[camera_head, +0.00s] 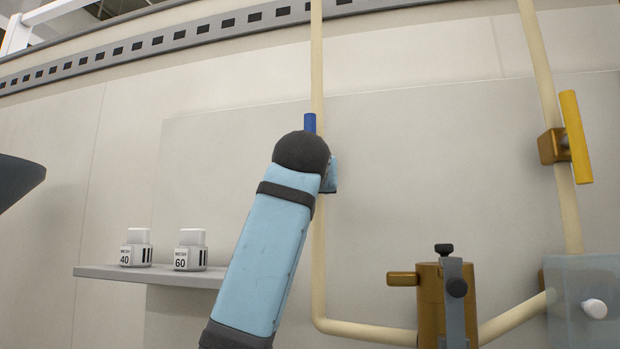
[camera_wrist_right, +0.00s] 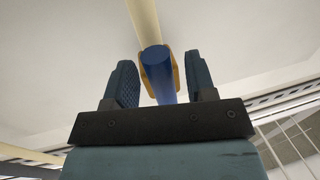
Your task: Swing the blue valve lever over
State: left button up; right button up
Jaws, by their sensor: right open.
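The blue valve lever (camera_head: 310,122) shows in the head view as a short upright tip above my right wrist, beside the left pipe. The rest of it is hidden behind my arm. In the right wrist view the blue lever (camera_wrist_right: 156,72) lies between the two fingers of my right gripper (camera_wrist_right: 159,64). The gripper is open, with a visible gap on each side of the lever. Behind the lever is an orange-yellow valve body (camera_wrist_right: 173,72) on the cream pipe (camera_wrist_right: 143,18). My left gripper is not in view.
A yellow lever (camera_head: 575,137) sits on the right pipe (camera_head: 541,70). A brass fitting (camera_head: 430,305) with a grey lever stands lower right, near a translucent box (camera_head: 580,325). A shelf (camera_head: 150,272) at left holds two white containers marked 40 (camera_head: 137,248) and 60 (camera_head: 190,250).

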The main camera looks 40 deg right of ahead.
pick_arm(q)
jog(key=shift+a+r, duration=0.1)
pick_arm(e)
jog(key=shift+w+d, duration=0.25)
jog(key=shift+w, duration=0.1)
jog(key=shift+c, duration=0.3)
grip_shut()
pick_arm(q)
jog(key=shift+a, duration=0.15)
pick_arm(e)
jog(key=shift+s+d, duration=0.1)
jog(key=shift+d, duration=0.05)
